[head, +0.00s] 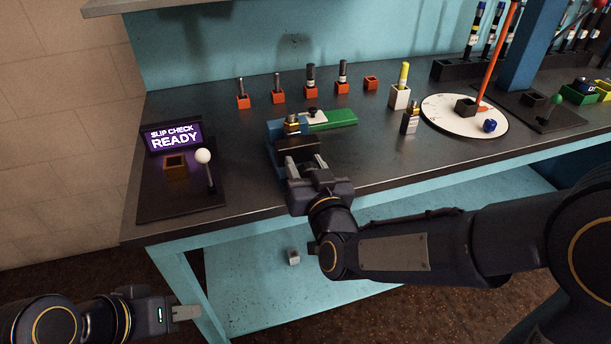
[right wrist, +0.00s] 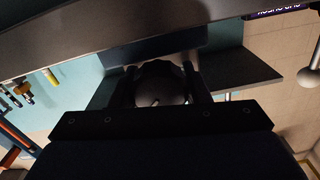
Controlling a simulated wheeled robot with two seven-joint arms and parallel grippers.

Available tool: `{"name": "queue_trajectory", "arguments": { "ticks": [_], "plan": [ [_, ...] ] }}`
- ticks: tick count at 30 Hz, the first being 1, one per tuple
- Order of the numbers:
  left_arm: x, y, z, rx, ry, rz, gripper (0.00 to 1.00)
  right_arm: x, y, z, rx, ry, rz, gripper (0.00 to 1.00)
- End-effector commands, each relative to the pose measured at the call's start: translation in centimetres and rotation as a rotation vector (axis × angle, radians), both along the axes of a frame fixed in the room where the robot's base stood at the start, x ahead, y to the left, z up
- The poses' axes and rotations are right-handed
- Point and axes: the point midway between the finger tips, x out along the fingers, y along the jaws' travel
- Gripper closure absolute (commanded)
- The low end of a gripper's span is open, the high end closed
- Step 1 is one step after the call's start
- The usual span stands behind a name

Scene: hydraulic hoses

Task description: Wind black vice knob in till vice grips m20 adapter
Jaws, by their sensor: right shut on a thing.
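The vice (head: 275,132), with blue parts, stands near the bench's front edge beside a green block (head: 330,119). The m20 adapter (head: 292,124), a metal piece with a brass-coloured band, stands upright at the vice; whether the jaws touch it I cannot tell. My right gripper (head: 308,170) is at the vice's front and shut on the black vice knob, which is mostly hidden in the head view. In the right wrist view the dark, round knob (right wrist: 160,84) sits between the fingers. My left gripper (head: 186,312) hangs low, off the bench; its finger gap cannot be seen.
A slip check stand (head: 173,137) reading "READY" and a white-balled lever (head: 203,157) are on the left. Orange holders (head: 277,97) line the back. A brass-topped fitting (head: 410,120) and a round white dial (head: 440,115) are on the right. A grey cube (head: 293,257) lies on the lower shelf.

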Motion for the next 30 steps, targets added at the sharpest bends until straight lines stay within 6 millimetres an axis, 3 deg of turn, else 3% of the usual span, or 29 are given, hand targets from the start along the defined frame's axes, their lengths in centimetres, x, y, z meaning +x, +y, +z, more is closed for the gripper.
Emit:
{"name": "queue_trajectory", "arguments": {
  "ticks": [1, 6, 17, 18, 23, 30],
  "plan": [
    [0.0, 0.0, -2.0, 0.0, 0.001, 0.0, 0.64, 0.1, -0.2, -0.8, 0.064, 0.013, -0.002, 0.8],
    [0.0, 0.0, -3.7, 0.0, 0.001, 0.0, 0.64, 0.1, -0.2, -0.5, 0.224, 0.068, -0.002, 0.8],
    [0.0, 0.0, -3.7, 0.0, 0.0, 0.0, 0.64, 0.0, -0.1, -0.1, 0.269, 0.088, 0.0, 0.8],
    [0.0, 0.0, -3.7, 0.0, 0.0, 0.0, 0.64, 0.0, -0.1, -0.1, 0.269, 0.088, 0.0, 0.56],
    [0.0, 0.0, -3.7, 0.0, 0.0, 0.0, 0.64, 0.1, -0.2, -0.1, 0.268, 0.089, -0.002, 0.36],
    [0.0, 0.0, -3.7, 0.0, 0.0, 0.0, 0.64, 0.1, -0.4, -0.3, 0.266, 0.091, -0.008, 0.36]
  ]
}}
